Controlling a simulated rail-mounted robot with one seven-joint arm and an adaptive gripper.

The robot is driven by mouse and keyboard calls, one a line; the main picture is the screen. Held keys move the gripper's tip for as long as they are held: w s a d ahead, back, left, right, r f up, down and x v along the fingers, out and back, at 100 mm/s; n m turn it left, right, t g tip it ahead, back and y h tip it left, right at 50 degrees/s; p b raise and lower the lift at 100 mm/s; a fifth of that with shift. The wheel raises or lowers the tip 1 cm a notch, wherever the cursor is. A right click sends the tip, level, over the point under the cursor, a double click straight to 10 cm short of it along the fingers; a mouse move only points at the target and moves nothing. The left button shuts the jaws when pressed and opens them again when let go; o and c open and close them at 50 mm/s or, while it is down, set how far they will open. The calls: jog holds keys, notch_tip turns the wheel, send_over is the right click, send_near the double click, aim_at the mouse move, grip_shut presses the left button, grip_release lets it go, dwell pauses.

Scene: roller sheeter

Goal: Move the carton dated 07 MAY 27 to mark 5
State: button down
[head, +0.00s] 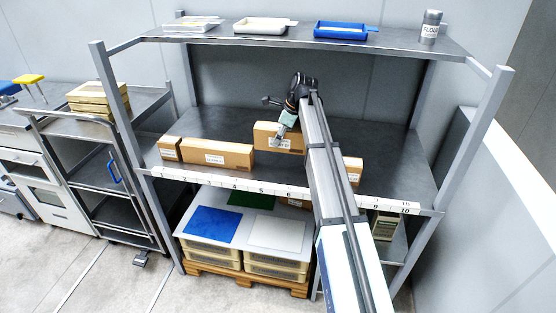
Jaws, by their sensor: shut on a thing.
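My gripper (280,131) is over the middle shelf, shut on a brown carton (266,136) with a white label on its front. The held carton is above or behind the line of the other cartons, roughly over marks 5 and 6; I cannot tell whether it touches the shelf. A small carton (170,149) stands near mark 1, and a long carton or tight row (216,154) stands behind marks 2 to 4. Another carton (353,171) shows right of my arm. The number strip (238,187) runs along the shelf edge; my arm hides part of it. No date is readable.
The middle shelf (400,150) has free room behind the cartons and at right. The upper shelf (300,33) holds trays and a flour tin (431,27). Crates (210,252) stand on a pallet below. Shelf posts (488,120) bound the sides. A trolley stands at left.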

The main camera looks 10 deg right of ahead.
aim_at(291, 137)
notch_tip(291, 137, down, 11)
jog(key=shift+f+p, duration=0.1)
jog(key=shift+p, duration=0.9)
jog(key=shift+c, duration=0.9)
grip_release()
jog(key=shift+f, duration=0.1)
jog(key=b+v, duration=0.2)
jog(key=v, duration=1)
